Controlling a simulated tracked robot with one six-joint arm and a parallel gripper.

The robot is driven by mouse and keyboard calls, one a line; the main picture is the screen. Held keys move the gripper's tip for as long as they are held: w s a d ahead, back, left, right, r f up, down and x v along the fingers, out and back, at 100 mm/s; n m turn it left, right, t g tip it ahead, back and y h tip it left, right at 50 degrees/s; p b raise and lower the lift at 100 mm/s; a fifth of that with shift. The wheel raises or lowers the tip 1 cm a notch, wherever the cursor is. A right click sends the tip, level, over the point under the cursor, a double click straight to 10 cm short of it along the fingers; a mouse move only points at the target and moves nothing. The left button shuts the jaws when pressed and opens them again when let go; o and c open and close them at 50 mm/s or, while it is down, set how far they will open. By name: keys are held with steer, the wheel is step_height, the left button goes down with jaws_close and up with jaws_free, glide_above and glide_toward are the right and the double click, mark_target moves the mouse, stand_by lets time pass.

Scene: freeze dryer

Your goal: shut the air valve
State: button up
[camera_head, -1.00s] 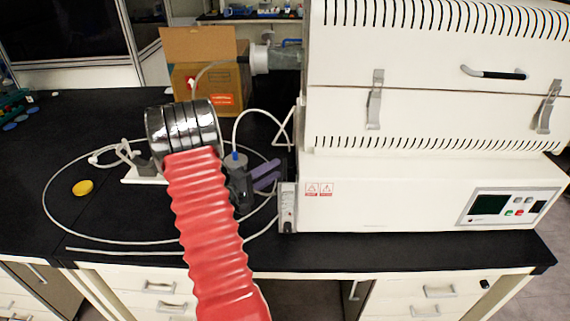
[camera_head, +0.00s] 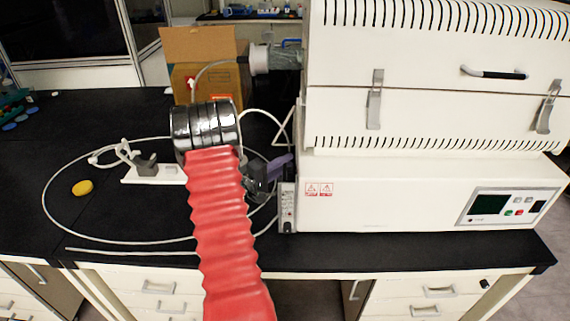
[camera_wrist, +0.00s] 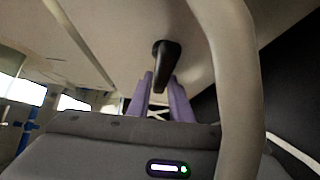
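In the wrist view, a short black lever (camera_wrist: 165,62) hangs from a pale surface; it looks like the handle of the air valve. My gripper (camera_wrist: 160,78) has its two purple fingers apart, with the lever's lower end at the gap between them. I cannot tell whether the fingers touch it. In the head view, my gripper (camera_head: 281,166) is at the left side of the white furnace-like machine (camera_head: 400,190), partly behind my arm. The lever cannot be made out in the head view.
A pale tube (camera_wrist: 238,80) crosses close in the wrist view. A thin white hose (camera_head: 44,205) loops over the black bench. A white holder with a grey block (camera_head: 147,167) stands left of my arm. A cardboard box (camera_head: 207,85) is behind. The bench's left part is mostly clear.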

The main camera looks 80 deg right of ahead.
mark_target(285, 172)
jaws_close()
steer(key=shift+f, duration=0.15)
steer(key=n+y, duration=0.1)
steer(key=f+n+t+y, duration=0.1)
steer(key=y, duration=0.1)
steer(key=shift+a+f+n, duration=0.1)
steer(key=shift+a+n, duration=0.05)
steer(key=shift+n, duration=0.25)
steer(key=n+y, duration=0.1)
steer(key=f+n+y, duration=0.1)
steer(key=y, duration=0.1)
steer(key=shift+s+a+f+t, duration=0.1)
steer(key=shift+a+f+t, duration=0.1)
steer(key=shift+a+t, duration=0.2)
steer(key=n+y, duration=0.1)
steer(key=y, duration=0.1)
steer(key=a+n+y, duration=0.1)
steer(key=y, duration=0.1)
steer(key=shift+s+a+f, duration=0.1)
steer(key=shift+f, duration=0.3)
steer(key=shift+s+a+f+n+g+y, duration=0.1)
steer(key=shift+a+n+g+y, duration=0.2)
steer(key=shift+n+y, duration=0.4)
steer(key=shift+s+a+n+g+y, duration=0.15)
steer(key=shift+a+n+y, duration=0.25)
steer(key=shift+y, duration=0.6)
